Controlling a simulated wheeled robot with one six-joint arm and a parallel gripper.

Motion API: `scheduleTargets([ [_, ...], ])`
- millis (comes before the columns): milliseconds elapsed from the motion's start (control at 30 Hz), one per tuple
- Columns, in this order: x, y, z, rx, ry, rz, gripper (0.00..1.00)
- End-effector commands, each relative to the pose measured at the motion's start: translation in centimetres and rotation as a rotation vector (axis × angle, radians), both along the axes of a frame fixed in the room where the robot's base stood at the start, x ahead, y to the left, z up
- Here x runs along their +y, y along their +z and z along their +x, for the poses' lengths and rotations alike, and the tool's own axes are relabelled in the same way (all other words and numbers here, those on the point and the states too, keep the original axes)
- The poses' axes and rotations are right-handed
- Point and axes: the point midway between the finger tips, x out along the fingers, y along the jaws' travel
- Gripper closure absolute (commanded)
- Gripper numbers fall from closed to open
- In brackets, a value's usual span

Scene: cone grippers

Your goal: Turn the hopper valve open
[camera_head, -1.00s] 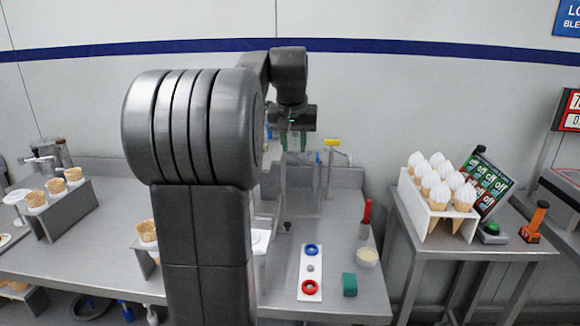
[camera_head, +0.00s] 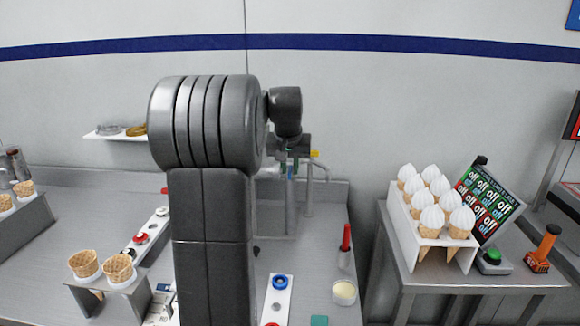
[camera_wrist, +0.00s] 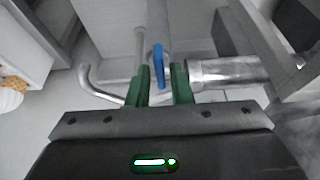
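A blue valve lever (camera_wrist: 158,62) shows in the wrist view beside a bent metal pipe (camera_wrist: 92,85) and a metal cylinder (camera_wrist: 228,73). My gripper (camera_wrist: 161,70) has its two green fingers apart, one on each side of the blue lever in the picture, with a gap to each. I cannot tell how deep the lever sits between them. In the head view my gripper (camera_head: 290,162) points down over the back of the table, with blue just below it. A yellow handle (camera_head: 314,153) shows right of my gripper. My arm hides much of the equipment.
A white strip with a blue ring (camera_head: 280,282) and a red-capped bottle (camera_head: 346,240) are on the table's right part. A cone rack (camera_head: 411,228) stands on the side table. Waffle cones (camera_head: 84,263) sit in a holder at left.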

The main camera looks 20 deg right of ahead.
Motion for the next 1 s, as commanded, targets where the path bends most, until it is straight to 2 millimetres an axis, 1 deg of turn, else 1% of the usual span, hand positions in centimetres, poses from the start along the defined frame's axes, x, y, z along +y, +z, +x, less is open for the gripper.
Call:
scheduleTargets([
  [33,0.00,0.01,0.00,0.000,0.000,0.000,0.91],
  [67,0.00,0.02,0.00,0.000,0.000,0.000,0.97],
  [100,0.00,0.02,0.00,0.000,0.000,0.000,1.00],
  [367,-0.02,0.11,-0.01,0.000,0.009,0.001,1.00],
  [567,-0.10,0.30,-0.04,0.000,0.070,0.000,1.00],
  [767,-0.22,0.49,-0.06,0.000,0.207,0.000,1.00],
  [1000,-0.38,0.47,-0.04,-0.002,0.428,0.001,1.00],
])
